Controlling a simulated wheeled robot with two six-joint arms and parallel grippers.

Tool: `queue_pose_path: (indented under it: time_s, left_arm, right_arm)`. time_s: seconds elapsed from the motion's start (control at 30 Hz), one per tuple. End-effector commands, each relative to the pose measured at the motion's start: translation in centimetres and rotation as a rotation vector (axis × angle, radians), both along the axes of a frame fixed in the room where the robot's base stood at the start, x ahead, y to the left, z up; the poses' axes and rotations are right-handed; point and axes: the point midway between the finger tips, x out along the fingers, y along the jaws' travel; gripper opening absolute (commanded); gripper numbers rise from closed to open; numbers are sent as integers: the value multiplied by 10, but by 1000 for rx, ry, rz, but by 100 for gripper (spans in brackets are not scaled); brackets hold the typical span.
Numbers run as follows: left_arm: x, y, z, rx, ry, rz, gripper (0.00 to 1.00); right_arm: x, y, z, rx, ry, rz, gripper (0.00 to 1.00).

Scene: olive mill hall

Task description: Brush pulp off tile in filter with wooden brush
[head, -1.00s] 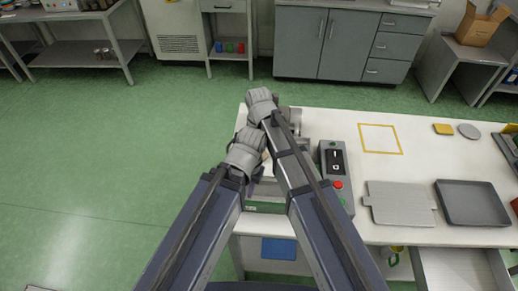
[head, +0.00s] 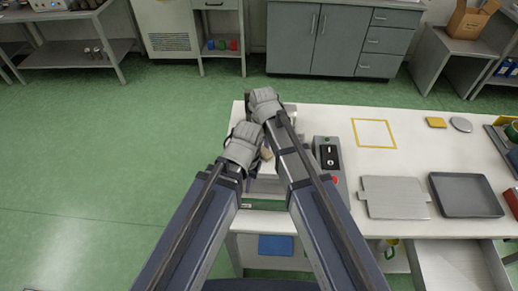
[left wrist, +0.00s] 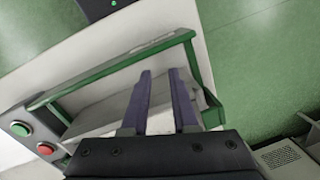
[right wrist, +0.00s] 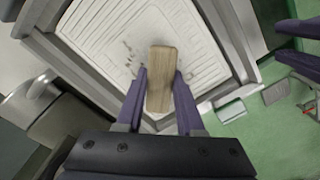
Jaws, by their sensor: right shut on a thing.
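In the right wrist view my right gripper (right wrist: 160,92) is shut on a wooden brush (right wrist: 161,68), a pale block between the fingers. The brush overlaps a white ridged tile (right wrist: 105,30) set in the grey metal filter frame (right wrist: 228,40). Dark pulp specks (right wrist: 130,68) lie on the tile left of the brush. I cannot tell whether the brush touches it. In the left wrist view my left gripper (left wrist: 160,74) has its fingers apart with nothing seen held, over a green-railed frame (left wrist: 120,66) and a whitish surface. In the head view my arms hide most of the filter.
A grey control box (head: 328,155) with a switch and red button stands right of my arms. A grey flat plate (head: 394,198) and a dark tray (head: 465,195) lie further right. A yellow-outlined square (head: 374,133) on the white table is empty. Green floor is clear at left.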

Motion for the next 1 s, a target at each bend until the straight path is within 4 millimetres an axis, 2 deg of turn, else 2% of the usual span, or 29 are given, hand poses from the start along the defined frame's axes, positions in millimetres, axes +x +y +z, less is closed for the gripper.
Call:
queue_pose_path:
  time_s: [0.2, 0.53, 0.83, 1.0]
  left_arm:
    - [-2, 1, 2, 0, 0, 1, 27]
    - [-3, 1, 1, 0, 0, 1, 27]
    - [-3, 1, -1, 0, 0, 1, 27]
    - [-3, 1, -1, 0, 0, 1, 27]
  right_arm:
    - [0, -18, 2, 1, -1, -3, 0]
    - [1, -24, 1, 1, -1, -2, 0]
    - [0, -46, -1, 1, -1, -3, 0]
    - [0, -52, -1, 1, -1, -2, 0]
